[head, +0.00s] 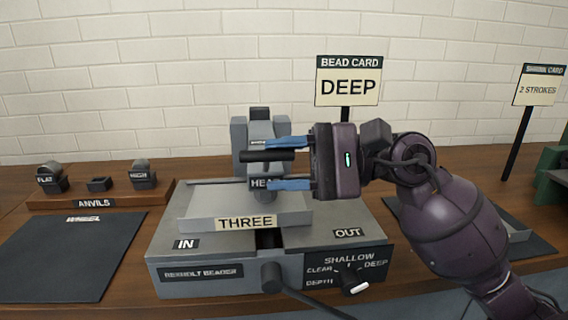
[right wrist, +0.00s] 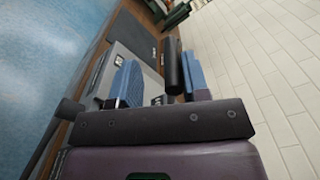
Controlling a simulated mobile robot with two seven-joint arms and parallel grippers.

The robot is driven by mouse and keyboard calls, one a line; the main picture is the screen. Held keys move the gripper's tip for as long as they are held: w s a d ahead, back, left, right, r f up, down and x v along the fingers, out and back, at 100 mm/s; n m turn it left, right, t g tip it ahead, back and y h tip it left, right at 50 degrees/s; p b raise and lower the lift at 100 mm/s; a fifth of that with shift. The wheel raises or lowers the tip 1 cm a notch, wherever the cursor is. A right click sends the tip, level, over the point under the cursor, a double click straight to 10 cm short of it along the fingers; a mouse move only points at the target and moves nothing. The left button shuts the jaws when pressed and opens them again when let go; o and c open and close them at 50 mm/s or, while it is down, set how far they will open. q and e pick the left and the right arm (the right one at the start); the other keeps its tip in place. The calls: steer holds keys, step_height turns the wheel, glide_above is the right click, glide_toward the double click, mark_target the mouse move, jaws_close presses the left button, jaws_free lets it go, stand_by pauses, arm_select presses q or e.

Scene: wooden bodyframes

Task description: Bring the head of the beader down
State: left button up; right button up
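The grey beader (head: 200,262) stands on the wooden bench, with a block marked HEAD (head: 262,184) at its upper middle. A black cylindrical handle (head: 266,155) sticks out above the HEAD label. My right gripper (head: 288,164) comes in from the right with its two blue fingers spread, one above and one below the handle's level. In the right wrist view the black handle (right wrist: 172,66) shows between the spread fingers, nearer one of them; I cannot tell whether it touches. The fingers partly cover the head. My left gripper is not in view.
A plate marked THREE (head: 246,223) lies across the beader. A depth knob (head: 351,282) is at its front right. The bead card (head: 347,82) reads DEEP. The anvils rack (head: 97,197) and a dark wheel mat (head: 66,258) are at left. Another card (head: 538,88) stands at right.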

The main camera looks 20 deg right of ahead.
steer(key=shift+r, duration=0.1)
steer(key=v, duration=1)
steer(key=shift+s+d, duration=0.15)
steer(key=shift+d, duration=0.2)
stand_by(0.3)
